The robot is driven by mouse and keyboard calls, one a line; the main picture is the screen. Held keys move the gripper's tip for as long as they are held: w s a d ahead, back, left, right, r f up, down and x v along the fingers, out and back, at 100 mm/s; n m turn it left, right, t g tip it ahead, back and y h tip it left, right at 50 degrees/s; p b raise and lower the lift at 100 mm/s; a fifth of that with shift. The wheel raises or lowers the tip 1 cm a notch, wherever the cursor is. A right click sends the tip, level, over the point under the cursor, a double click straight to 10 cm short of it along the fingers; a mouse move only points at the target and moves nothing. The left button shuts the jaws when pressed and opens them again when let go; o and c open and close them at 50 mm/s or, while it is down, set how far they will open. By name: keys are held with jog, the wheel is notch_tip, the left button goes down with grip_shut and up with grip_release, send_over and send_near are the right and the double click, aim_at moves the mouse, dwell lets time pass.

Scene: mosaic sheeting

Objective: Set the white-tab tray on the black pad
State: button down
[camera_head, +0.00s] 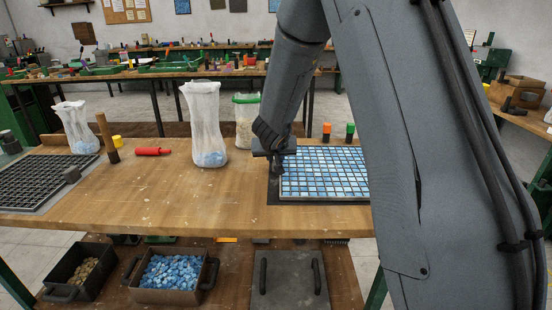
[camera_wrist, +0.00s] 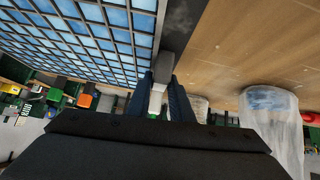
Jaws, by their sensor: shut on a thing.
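The tray (camera_head: 325,172) is filled with pale and mid-blue square tiles and lies at the right of the wooden bench, partly behind my arm. Its tiled face also fills the upper left of the wrist view (camera_wrist: 85,35). The black pad (camera_head: 272,190) shows as a dark border along the tray's left and front edges. The tray looks flat over it; whether it fully touches is unclear. My gripper (camera_head: 277,163) is at the tray's left edge. In the wrist view its fingers (camera_wrist: 159,88) are shut on the white tab (camera_wrist: 156,101).
Clear bags with blue pieces (camera_head: 207,125) (camera_head: 76,130) and a green-lidded container (camera_head: 246,120) stand behind. Orange-capped (camera_head: 326,130) and green-capped (camera_head: 349,132) items stand behind the tray. The middle front is clear.

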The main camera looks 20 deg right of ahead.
jog(key=shift+f, duration=0.25)
jog(key=c, duration=1.5)
grip_release()
jog(key=shift+s+f, duration=0.1)
jog(key=shift+f, duration=0.1)
jog(key=p+v, duration=0.1)
jog(key=v, duration=0.7)
jog(key=shift+r, duration=0.1)
